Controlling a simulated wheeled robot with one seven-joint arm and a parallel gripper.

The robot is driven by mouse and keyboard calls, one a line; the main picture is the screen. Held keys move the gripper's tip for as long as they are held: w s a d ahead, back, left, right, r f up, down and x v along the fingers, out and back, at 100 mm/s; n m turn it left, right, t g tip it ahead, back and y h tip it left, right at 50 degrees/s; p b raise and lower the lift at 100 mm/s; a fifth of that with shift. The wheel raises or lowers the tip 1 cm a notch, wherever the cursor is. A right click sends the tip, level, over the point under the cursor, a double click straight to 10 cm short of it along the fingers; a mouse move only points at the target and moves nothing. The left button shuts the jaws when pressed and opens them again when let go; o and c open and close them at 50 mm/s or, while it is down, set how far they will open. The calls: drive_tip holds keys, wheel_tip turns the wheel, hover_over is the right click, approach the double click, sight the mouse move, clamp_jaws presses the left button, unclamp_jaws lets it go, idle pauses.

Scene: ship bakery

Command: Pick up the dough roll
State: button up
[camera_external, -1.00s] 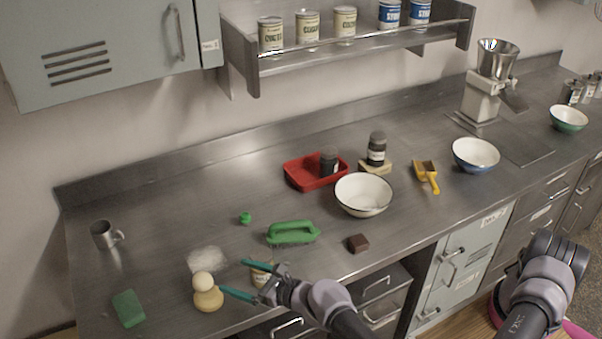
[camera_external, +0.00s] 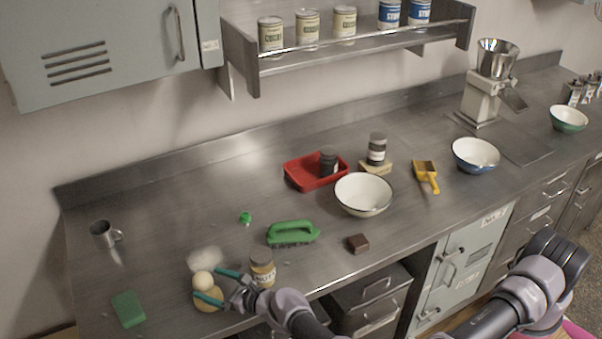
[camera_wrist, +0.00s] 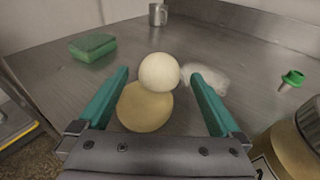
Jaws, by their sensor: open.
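The dough roll (camera_external: 208,299) is a tan rounded piece with a paler ball (camera_external: 203,281) on top, near the front left of the steel counter. In the wrist view the dough roll (camera_wrist: 143,110) and the pale ball (camera_wrist: 159,72) sit between the fingers of my gripper (camera_wrist: 160,92). My gripper (camera_external: 213,285) is open, with teal fingers on either side of the dough. In the wrist view there is a gap on each side, and no contact is clear. One finger partly hides the dough roll in the external view.
A labelled jar (camera_external: 262,270) stands close to the right of my gripper. A whitish flat patch (camera_external: 205,259) lies just behind the dough. A green sponge (camera_external: 128,308) is to the left, a metal mug (camera_external: 104,234) behind it, and a green brush (camera_external: 292,233) to the right.

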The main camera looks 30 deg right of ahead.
sight(209, 281)
drive_tip(key=shift+w+a+f, duration=0.15)
drive_tip(key=shift+w+a, duration=0.25)
drive_tip(key=shift+w, duration=0.15)
drive_tip(key=c, duration=1.5)
wheel_tip(209, 281, up, 9)
drive_tip(key=shift+d+r, duration=0.1)
drive_tip(key=shift+r, duration=0.1)
drive_tip(key=shift+w+d+r+n+g+y, duration=0.2)
drive_tip(key=shift+w+n+g+y, duration=0.05)
drive_tip(key=shift+n+g+y, duration=0.05)
drive_tip(key=shift+d+f+n+g, duration=0.1)
drive_tip(key=shift+d+n+g, duration=0.1)
drive_tip(key=shift+n+g, duration=0.1)
drive_tip(key=shift+s+n+g+y, duration=0.2)
drive_tip(key=shift+n+g+y, duration=0.2)
drive_tip(key=shift+n+y, duration=0.15)
drive_tip(key=shift+s+a+r+n+g+y, duration=0.1)
drive_tip(key=shift+s+r+n+g+y, duration=0.1)
drive_tip(key=shift+s+n+g+y, duration=0.85)
drive_tip(key=f, duration=0.5)
drive_tip(key=shift+s+f, duration=0.1)
drive_tip(key=shift+s, duration=0.1)
drive_tip(key=shift+f, duration=2.25)
